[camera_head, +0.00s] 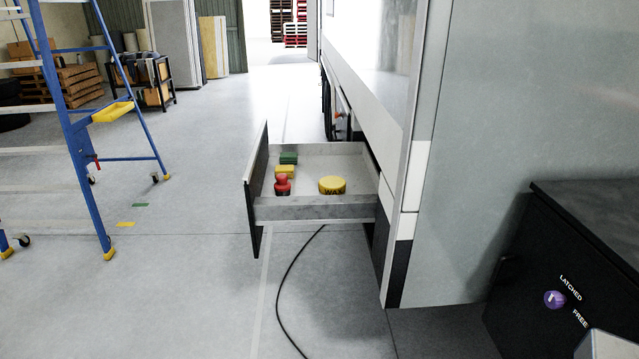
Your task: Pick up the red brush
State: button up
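A small red object (282,182) with a rounded knob on top and a darker, wider base is in the open drawer (315,207), near its front left corner. It looks like the red brush, but its bristles cannot be made out. My gripper is not in view. A pale shape at the bottom right corner may be part of my arm.
The drawer also holds a yellow block, a green block (288,157) and a round yellow tin (332,185). A black cable (285,285) lies on the floor. A blue ladder (85,150) stands left; a black cabinet (570,270) stands right. The floor left of the drawer is largely clear.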

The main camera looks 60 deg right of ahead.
aim_at(282, 188)
jog(key=z, duration=0.35)
jog(key=i, duration=1.8)
jog(key=u, duration=0.2)
jog(key=k, duration=0.9)
jog(key=u, duration=0.25)
jog(key=i, duration=0.35)
jog(key=z, duration=0.1)
